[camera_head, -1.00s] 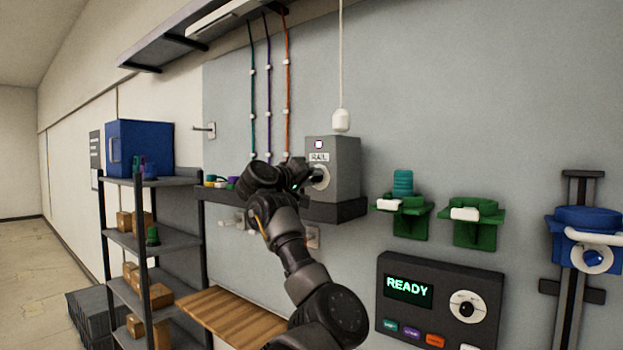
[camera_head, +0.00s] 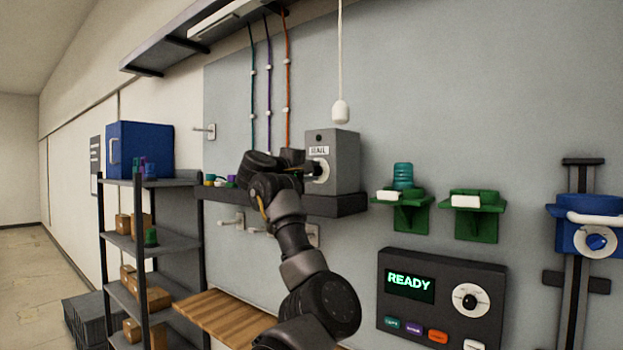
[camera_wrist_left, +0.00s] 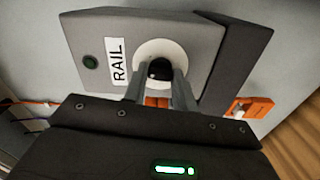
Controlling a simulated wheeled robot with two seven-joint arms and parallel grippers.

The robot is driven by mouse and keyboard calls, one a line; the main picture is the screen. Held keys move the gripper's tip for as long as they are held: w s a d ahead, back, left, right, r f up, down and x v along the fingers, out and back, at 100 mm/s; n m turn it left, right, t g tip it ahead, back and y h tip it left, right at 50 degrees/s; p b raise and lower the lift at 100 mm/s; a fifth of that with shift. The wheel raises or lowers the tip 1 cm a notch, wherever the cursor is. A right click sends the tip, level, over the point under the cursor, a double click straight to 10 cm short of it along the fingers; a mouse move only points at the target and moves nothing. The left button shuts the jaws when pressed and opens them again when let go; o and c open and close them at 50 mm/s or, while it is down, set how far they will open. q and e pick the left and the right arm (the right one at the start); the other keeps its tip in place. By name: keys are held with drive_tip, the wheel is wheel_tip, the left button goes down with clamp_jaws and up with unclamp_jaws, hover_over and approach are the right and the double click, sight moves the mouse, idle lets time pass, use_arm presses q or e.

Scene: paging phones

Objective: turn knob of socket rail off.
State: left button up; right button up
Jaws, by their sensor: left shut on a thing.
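The socket rail box (camera_head: 345,158) is grey with a "RAIL" label and sits on a dark wall shelf. Its knob (camera_head: 317,170) has a pale round plate and faces my left gripper (camera_head: 305,172). In the left wrist view, the black knob (camera_wrist_left: 159,69) sits on its white disc, between the two fingers of my left gripper (camera_wrist_left: 161,80), which is shut on it. The small round lamp on the box (camera_wrist_left: 90,62) looks dark green and unlit. In the head view the arm partly hides the knob. My right gripper is not in view.
A control panel (camera_head: 440,260) reading "READY" is mounted at the lower right. Green holders (camera_head: 475,212) and a blue clamp (camera_head: 590,240) are on the wall. A shelf rack (camera_head: 150,183) stands at the left. A white pull cord (camera_head: 341,110) hangs above the box.

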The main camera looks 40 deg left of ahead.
use_arm(q)
drive_tip(key=n+b, duration=0.2)
drive_tip(key=n, duration=0.8)
drive_tip(key=shift+f, duration=0.15)
drive_tip(key=shift+n+b, duration=0.3)
drive_tip(key=shift+n, duration=0.1)
drive_tip(key=o, duration=1)
